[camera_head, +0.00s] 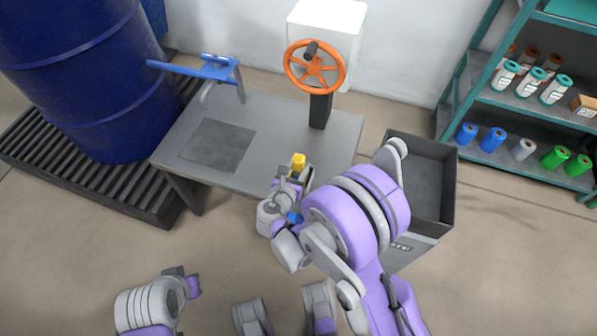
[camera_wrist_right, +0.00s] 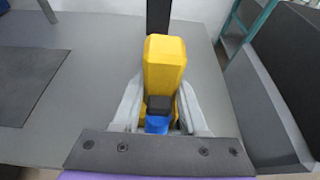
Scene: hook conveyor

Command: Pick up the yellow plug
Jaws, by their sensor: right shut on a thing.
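The yellow plug (camera_head: 298,161) is over the front right part of the grey table in the head view. In the right wrist view the yellow plug (camera_wrist_right: 165,60) stands large in the middle, with a black and blue piece (camera_wrist_right: 158,118) in front of its lower part. My right gripper (camera_head: 291,176) is shut on the plug, one pale finger on each side of it. I cannot tell whether the plug touches the table. My left arm's end (camera_head: 183,283) is low at the left, away from the table, and its fingers are not clear.
The grey table (camera_head: 265,115) bears a dark square plate (camera_head: 218,146), a blue hooked bracket (camera_head: 215,70) and an orange handwheel (camera_head: 315,67). A dark open bin (camera_head: 448,195) stands right of the table. A blue drum (camera_head: 90,75) is at left, a stocked shelf (camera_head: 510,100) at right.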

